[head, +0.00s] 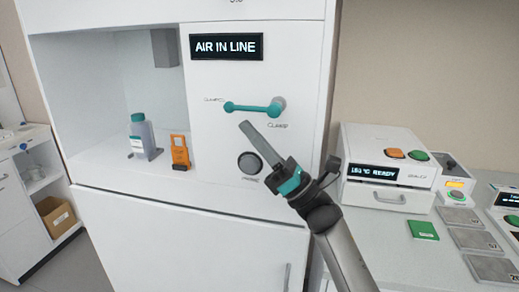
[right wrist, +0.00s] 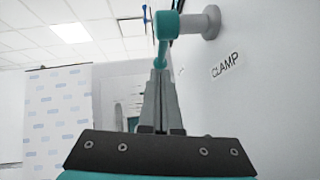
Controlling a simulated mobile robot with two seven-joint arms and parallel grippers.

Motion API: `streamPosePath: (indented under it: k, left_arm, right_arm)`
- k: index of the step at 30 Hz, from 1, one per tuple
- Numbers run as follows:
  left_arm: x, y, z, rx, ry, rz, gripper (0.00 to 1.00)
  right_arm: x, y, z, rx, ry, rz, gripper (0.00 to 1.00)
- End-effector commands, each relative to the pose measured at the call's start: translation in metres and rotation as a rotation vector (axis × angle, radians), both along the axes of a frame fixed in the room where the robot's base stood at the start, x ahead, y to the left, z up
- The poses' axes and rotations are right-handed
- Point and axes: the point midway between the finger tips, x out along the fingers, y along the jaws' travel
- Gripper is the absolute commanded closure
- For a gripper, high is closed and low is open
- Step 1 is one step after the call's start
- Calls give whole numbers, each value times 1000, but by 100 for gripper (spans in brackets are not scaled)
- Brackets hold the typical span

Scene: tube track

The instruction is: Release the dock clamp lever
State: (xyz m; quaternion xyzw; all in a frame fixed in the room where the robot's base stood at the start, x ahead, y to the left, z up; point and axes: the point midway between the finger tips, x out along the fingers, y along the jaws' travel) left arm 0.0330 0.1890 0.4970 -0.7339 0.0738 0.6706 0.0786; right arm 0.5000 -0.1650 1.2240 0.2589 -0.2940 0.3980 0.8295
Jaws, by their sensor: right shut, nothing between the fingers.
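The teal dock clamp lever (head: 252,107) is on the white machine's front panel, lying about level. Its grey pivot (head: 279,104) is at the right end and a round teal knob is at the left end. My right gripper (head: 243,125) is shut and empty, just below the lever in the head view. In the right wrist view, the shut fingers (right wrist: 160,66) point up toward the lever (right wrist: 166,27), seen nearly end-on. I cannot tell whether the fingertips touch it. The left gripper is not in view.
An "AIR IN LINE" display (head: 226,46) is above the lever, and a dark round knob (head: 250,163) is below it. A bottle (head: 144,134) and an orange clip-like object (head: 180,152) stand in the open bay at left. A white heater box (head: 390,168) stands at right.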

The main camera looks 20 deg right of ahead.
Motion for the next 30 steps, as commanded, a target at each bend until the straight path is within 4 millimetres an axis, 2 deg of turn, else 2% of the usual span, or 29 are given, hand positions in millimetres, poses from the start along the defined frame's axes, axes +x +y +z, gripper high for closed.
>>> streamPosePath:
  k: [4, 16, 30]
  left_arm:
    - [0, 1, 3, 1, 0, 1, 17]
    - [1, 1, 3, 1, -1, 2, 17]
    - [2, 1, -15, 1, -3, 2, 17]
  right_arm:
    - [1, -1, 10, -2, -1, 0, 100]
    - [1, -1, 10, 1, -1, 0, 100]
    - [3, 0, 12, 46, -33, -1, 100]
